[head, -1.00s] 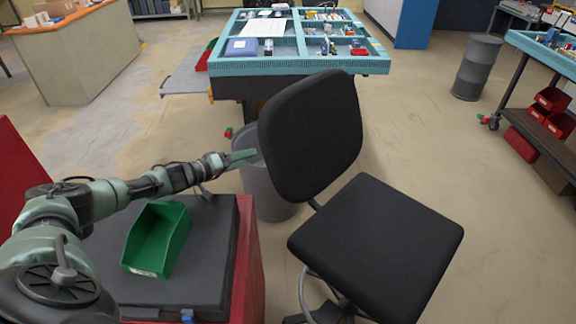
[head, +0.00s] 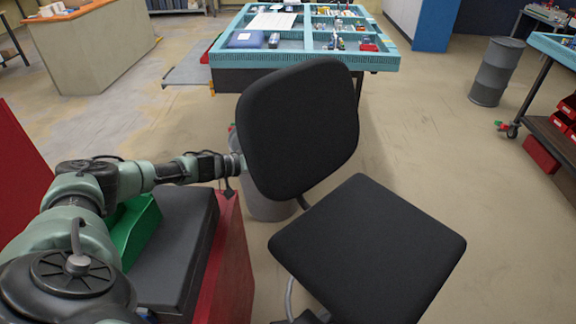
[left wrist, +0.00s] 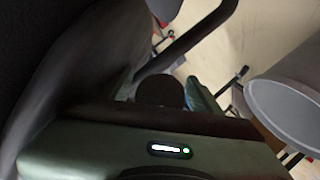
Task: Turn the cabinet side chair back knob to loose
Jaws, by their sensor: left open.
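The black office chair has its padded back (head: 298,128) and its seat (head: 370,245) in the head view. My left gripper (head: 236,165) reaches to the left edge of the chair back, and its fingertips are hidden behind it. In the left wrist view, a dark round knob (left wrist: 160,92) sits in front of my gripper, roughly between its open fingers; the green right finger (left wrist: 200,98) shows beside it. I cannot tell whether a finger touches the knob. A dark bar (left wrist: 185,42) of the chair runs up from near it. My right gripper is not in view.
A red cabinet (head: 232,262) with a dark top and a green bin (head: 135,228) stands under my left arm. A grey bin (head: 268,206) is behind the chair; its rim shows in the wrist view (left wrist: 250,100). A blue-rimmed table (head: 300,62) stands beyond.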

